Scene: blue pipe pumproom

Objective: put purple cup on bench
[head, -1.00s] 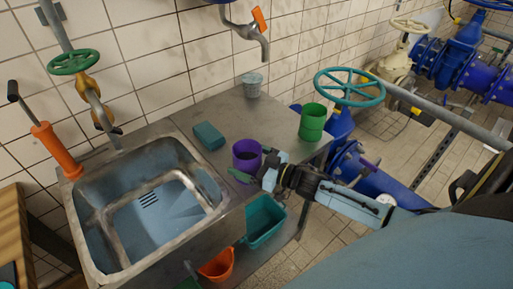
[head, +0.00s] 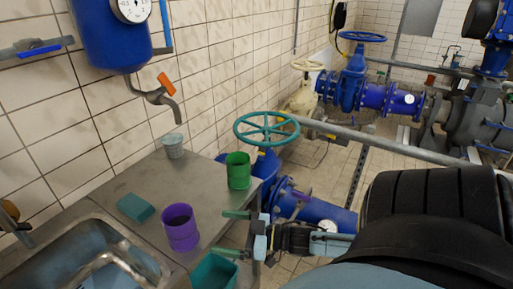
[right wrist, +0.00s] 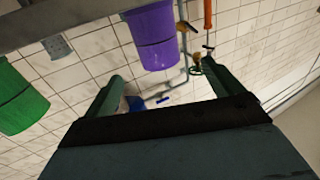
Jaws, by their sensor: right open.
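The purple cup (head: 180,228) stands upright on the steel bench (head: 196,183), near its front edge and just right of the sink. My right gripper (head: 234,233) is open and empty. It is to the right of the cup, apart from it, with its green fingers pointing toward it. In the right wrist view, which looks upside down, the purple cup (right wrist: 153,38) shows beyond the open fingertips (right wrist: 162,85), with nothing between them.
A green cup (head: 238,171), a grey cup (head: 173,146) and a teal sponge (head: 136,207) are also on the bench. The sink (head: 85,262) is at left. A teal bin (head: 214,273) is below the front edge. A teal valve wheel (head: 267,129) and blue pipes stand at right.

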